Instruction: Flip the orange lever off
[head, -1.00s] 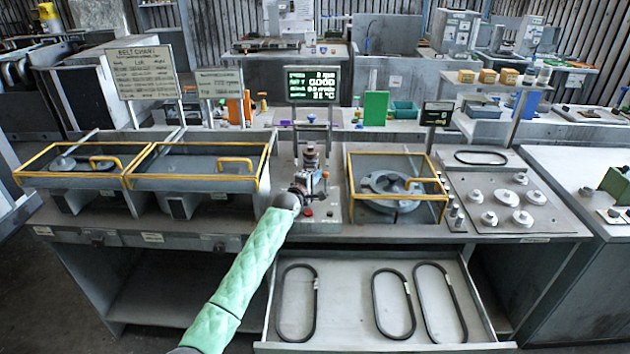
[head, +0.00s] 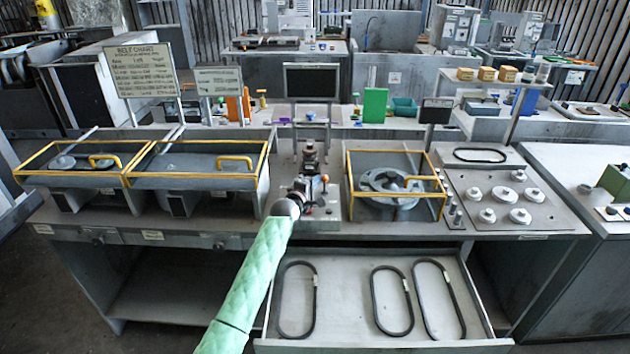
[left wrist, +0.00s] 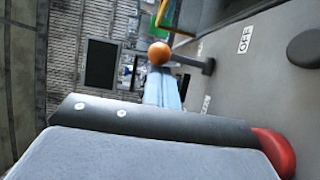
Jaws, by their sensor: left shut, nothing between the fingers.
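The orange lever shows by its orange ball knob (head: 324,179) on the small control panel at the middle of the bench. In the left wrist view the orange knob (left wrist: 160,53) sits on a dark stem that runs to the right toward the panel surface. My left gripper (head: 305,187) is shut and empty, just left of the knob in the head view; contact cannot be told. Its grey body (left wrist: 150,155) fills the bottom of the left wrist view. The lever's base is partly hidden. My right gripper is not in view.
The display (head: 311,81) above the panel is dark. Yellow-framed guards stand left (head: 196,177) and right (head: 446,207) of the panel. An open drawer (head: 345,262) with black belts juts out below. A red part (left wrist: 273,152) shows beside the gripper in the left wrist view.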

